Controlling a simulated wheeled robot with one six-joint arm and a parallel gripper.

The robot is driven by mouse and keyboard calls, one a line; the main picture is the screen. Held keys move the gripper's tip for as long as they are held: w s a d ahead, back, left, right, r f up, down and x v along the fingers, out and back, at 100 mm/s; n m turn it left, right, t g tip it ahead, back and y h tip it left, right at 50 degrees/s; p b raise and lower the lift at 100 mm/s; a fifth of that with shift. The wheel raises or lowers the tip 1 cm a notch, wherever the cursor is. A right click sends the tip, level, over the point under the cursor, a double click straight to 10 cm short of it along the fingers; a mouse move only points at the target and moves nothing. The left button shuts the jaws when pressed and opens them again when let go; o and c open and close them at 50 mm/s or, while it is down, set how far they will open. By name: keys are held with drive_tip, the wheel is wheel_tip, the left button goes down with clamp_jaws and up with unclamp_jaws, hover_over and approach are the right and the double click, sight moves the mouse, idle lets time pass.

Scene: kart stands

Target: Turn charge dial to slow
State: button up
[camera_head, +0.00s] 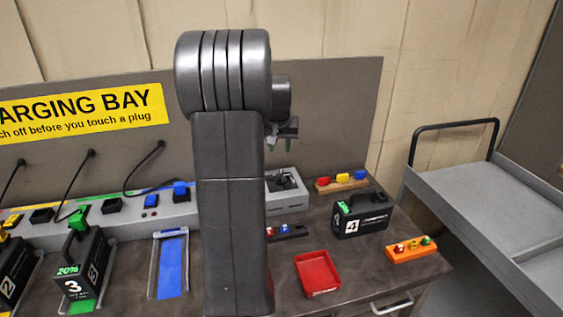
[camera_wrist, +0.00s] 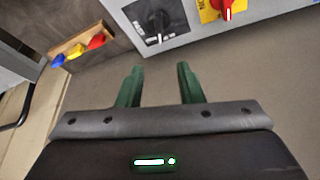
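The charge dial (camera_wrist: 158,22) looks like a black knob on a dark plate, set in a grey box, at the top of the wrist view. In the head view my gripper (camera_head: 281,144) hangs above the box, apart from the dial, partly hidden by my arm.
A red rotary switch (camera_wrist: 226,8) on a yellow plate sits beside the dial. A wooden rack (camera_head: 343,184) with coloured pegs stands right of the box. Battery 4 (camera_head: 362,223), a red tray (camera_head: 318,273) and an orange block (camera_head: 411,249) are on the bench.

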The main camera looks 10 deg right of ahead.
sight(281, 172)
drive_tip(key=p+x, duration=0.2)
drive_tip(key=x, duration=1.1)
drive_tip(key=shift+f, duration=0.15)
clamp_jaws()
